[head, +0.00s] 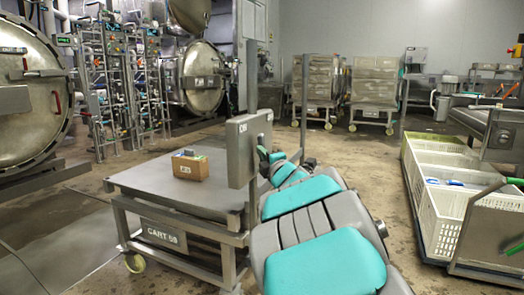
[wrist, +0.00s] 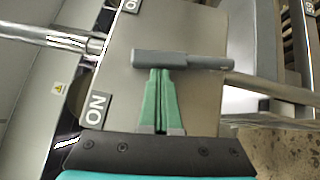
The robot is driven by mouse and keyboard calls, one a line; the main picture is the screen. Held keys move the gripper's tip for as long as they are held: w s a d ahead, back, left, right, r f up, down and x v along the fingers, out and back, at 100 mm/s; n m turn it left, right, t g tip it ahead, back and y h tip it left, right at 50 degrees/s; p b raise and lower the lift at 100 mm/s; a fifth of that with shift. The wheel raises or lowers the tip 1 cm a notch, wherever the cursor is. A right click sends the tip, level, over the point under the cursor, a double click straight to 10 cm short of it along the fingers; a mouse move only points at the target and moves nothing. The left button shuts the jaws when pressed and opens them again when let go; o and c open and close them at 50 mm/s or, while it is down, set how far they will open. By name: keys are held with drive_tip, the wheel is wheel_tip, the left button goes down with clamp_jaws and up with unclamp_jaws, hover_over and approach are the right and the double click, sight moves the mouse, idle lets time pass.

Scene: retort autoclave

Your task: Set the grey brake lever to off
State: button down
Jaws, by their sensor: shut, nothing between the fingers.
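The grey brake lever (wrist: 200,61) is a short bar lying across the wrist view in front of a flat metal plate (wrist: 190,28). An ON label (wrist: 96,109) is at the plate's lower left, and a second label (wrist: 131,5), cut off by the top edge, begins with O. My gripper (wrist: 160,74) is shut and empty, its green fingertips at the lever's lower edge; I cannot tell whether they touch. In the head view my gripper (head: 268,155) is partly hidden beside the grey plate on the cart's post, and I cannot make out the lever there.
The cart (head: 135,182), marked CART 59, carries a small brown box (head: 190,168). White crates (head: 437,222) stand on a low trolley at right. Round autoclave doors (head: 200,80) and pipework are at left. Open floor lies behind the cart.

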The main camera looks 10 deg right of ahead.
sight(264, 142)
drive_tip(key=shift+w+r+p, duration=0.1)
drive_tip(key=shift+r+p, duration=0.1)
drive_tip(key=shift+p, duration=0.3)
drive_tip(key=p, duration=0.3)
drive_tip(key=w+d+r+m+g+p, duration=0.1)
drive_tip(key=p, duration=0.2)
drive_tip(key=shift+w+r+m+g+p, duration=0.15)
drive_tip(key=shift+r+m+g+p, duration=0.15)
drive_tip(key=shift+p, duration=0.1)
drive_tip(key=w+m+g+p, duration=0.1)
drive_tip(key=p, duration=0.2)
drive_tip(key=shift+d, duration=0.35)
drive_tip(key=shift+w+d+f+p, duration=0.2)
drive_tip(key=shift+w+d+p, duration=0.3)
drive_tip(key=shift+w+d, duration=0.4)
drive_tip(key=shift+w+d+f+p, duration=0.15)
drive_tip(key=shift+w+d+p, duration=0.35)
drive_tip(key=shift+w, duration=0.55)
drive_tip(key=shift+d, duration=0.1)
